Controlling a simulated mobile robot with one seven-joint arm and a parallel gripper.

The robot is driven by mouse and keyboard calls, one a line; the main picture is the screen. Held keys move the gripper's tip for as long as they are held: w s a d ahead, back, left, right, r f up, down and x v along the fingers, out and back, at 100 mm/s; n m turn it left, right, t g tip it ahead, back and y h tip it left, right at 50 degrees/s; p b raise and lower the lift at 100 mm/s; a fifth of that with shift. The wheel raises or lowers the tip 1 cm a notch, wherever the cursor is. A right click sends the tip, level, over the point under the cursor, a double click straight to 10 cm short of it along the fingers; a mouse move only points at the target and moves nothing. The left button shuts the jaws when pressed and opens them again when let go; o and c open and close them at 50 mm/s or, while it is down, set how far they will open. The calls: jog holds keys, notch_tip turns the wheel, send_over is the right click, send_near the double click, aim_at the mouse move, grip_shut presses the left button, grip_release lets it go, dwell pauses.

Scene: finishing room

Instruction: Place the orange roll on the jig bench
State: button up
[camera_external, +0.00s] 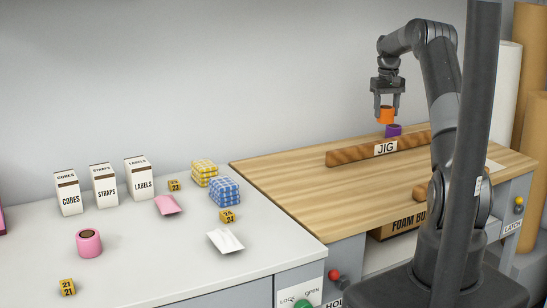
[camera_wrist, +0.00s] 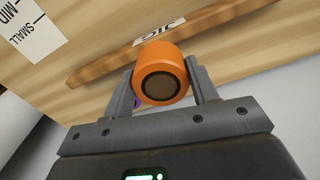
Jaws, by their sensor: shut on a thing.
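My gripper (camera_external: 386,108) is shut on the orange roll (camera_external: 386,115), and the roll is held above the wooden jig bench (camera_external: 290,178). In the wrist view the orange roll (camera_wrist: 161,65) sits between the two fingers of my gripper (camera_wrist: 163,82), its dark core facing the camera. A purple roll (camera_external: 393,131) shows just below the orange roll, by the far side of the wooden bar labelled JIG (camera_external: 350,156). In the wrist view only a sliver of the purple roll (camera_wrist: 137,102) shows behind a finger. I cannot tell how far the orange roll is above the bench.
A white counter (camera_external: 140,262) at left holds a pink roll (camera_external: 89,243), labelled boxes (camera_external: 104,186), blue and yellow packs (camera_external: 224,190), packets and small numbered blocks. A brown cylinder (camera_external: 420,193) lies on the bench near my arm. The bench's left part is clear.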

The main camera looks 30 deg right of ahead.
jog(key=s+d, duration=0.3)
jog(key=d, duration=0.3)
jog(key=w+a+f, duration=0.2)
jog(key=w, duration=0.1)
jog(key=w+a+f, duration=0.2)
jog(key=w, duration=0.1)
jog(key=w+a+f, duration=0.2)
jog(key=w+f, duration=0.1)
jog(key=shift+w, duration=0.35)
jog(key=shift+a+f, duration=0.1)
jog(key=shift+f, duration=1.95)
jog(key=o, duration=1)
jog(key=shift+f, duration=0.15)
